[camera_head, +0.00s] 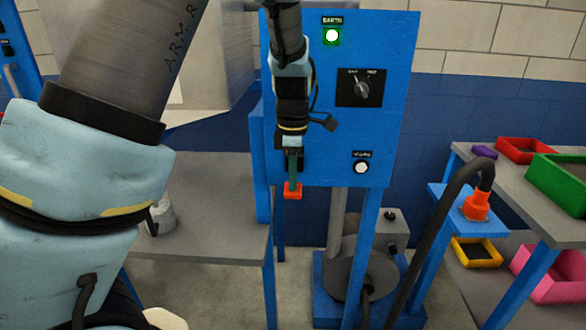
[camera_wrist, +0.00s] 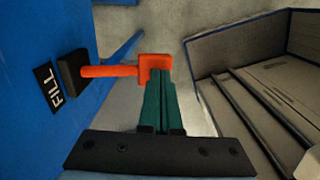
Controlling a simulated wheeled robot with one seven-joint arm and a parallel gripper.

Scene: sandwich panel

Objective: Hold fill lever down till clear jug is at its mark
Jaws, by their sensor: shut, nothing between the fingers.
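The fill lever is an orange rod with a square knob (camera_head: 292,193). In the wrist view the fill lever (camera_wrist: 108,71) sticks out from a black mount beside a FILL label (camera_wrist: 48,88) on the blue panel. My gripper (camera_head: 292,182) is shut and empty, its green fingers pointing down just above the knob. In the wrist view the fingertips (camera_wrist: 157,76) overlap the knob's edge; I cannot tell whether they press on it. A small pale grey object (camera_head: 163,215), partly behind my arm, stands on the grey table. I cannot make out a clear jug or its mark.
The blue panel (camera_head: 390,60) carries a lit green EARTH lamp (camera_head: 332,36), a rotary switch (camera_head: 361,89) and a white lamp (camera_head: 361,168). A black hose (camera_head: 440,210) meets an orange fitting (camera_head: 476,204) at right. Coloured bins, one of them green (camera_head: 560,182), stand on the right bench.

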